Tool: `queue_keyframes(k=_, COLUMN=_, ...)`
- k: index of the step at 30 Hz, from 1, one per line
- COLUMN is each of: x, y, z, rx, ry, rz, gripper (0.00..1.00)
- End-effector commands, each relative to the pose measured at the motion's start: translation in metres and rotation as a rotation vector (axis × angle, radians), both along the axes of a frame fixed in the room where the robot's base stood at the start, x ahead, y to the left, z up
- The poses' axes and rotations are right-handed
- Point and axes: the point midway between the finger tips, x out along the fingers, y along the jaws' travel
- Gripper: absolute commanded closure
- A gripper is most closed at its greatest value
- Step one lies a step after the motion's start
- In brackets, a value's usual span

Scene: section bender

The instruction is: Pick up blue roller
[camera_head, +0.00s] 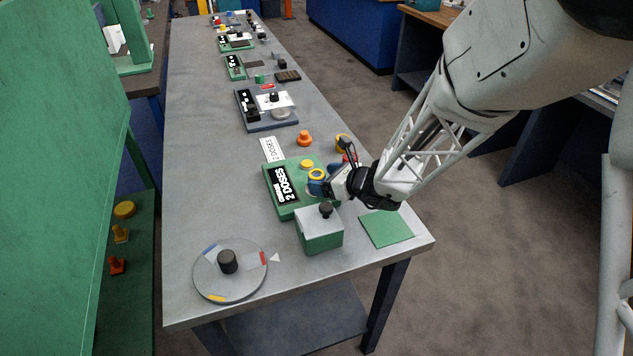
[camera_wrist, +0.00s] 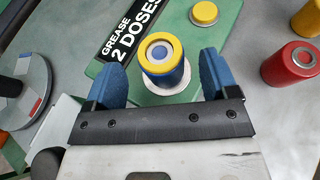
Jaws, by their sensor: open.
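The blue roller (camera_wrist: 163,75) stands upright on a pale disc on the green "GREASE 2 DOSES" station (camera_wrist: 120,62). It has a yellow ring around its top. In the head view, its yellow top (camera_head: 317,174) shows beside my gripper (camera_head: 326,187), which hides part of its body. In the wrist view, my gripper (camera_wrist: 160,68) is open, with one blue finger on each side of the roller. Gaps show between the fingers and the roller, and nothing is held.
A red roller (camera_wrist: 288,66) and a yellow-orange one (camera_wrist: 310,20) stand to the right in the wrist view. A yellow button (camera_head: 306,164) is on the station. A green box with a black knob (camera_head: 320,235), green pad (camera_head: 386,229) and grey dial (camera_head: 212,284) are nearer the front.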

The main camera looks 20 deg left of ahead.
Motion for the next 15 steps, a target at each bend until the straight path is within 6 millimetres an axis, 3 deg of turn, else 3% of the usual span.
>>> queue_keyframes(k=9, x=0.006, y=0.026, z=-0.011, rx=-0.001, ry=0.001, rz=0.002, gripper=0.2)
queue_keyframes(k=15, x=0.007, y=0.03, z=-0.013, rx=0.0, ry=0.0, rz=0.001, gripper=0.2)
